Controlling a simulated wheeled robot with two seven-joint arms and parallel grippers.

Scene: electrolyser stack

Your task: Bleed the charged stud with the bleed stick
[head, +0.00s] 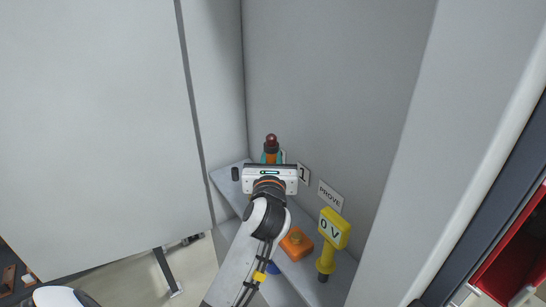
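My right gripper (270,168) is over the grey shelf inside the cabinet, seen from behind, with its white body hiding its fingertips. A yellow unit reading "0 V" (335,228) stands upright on the right part of the shelf. Only a white and dark part of my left arm shows at the bottom left; its gripper is out of view.
An orange block (297,243) sits on the shelf below a "PROVE" label (330,196). A label "1" (304,174) is beside the gripper. A small dark piece (235,174) is left of the gripper. Grey cabinet walls enclose the shelf closely.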

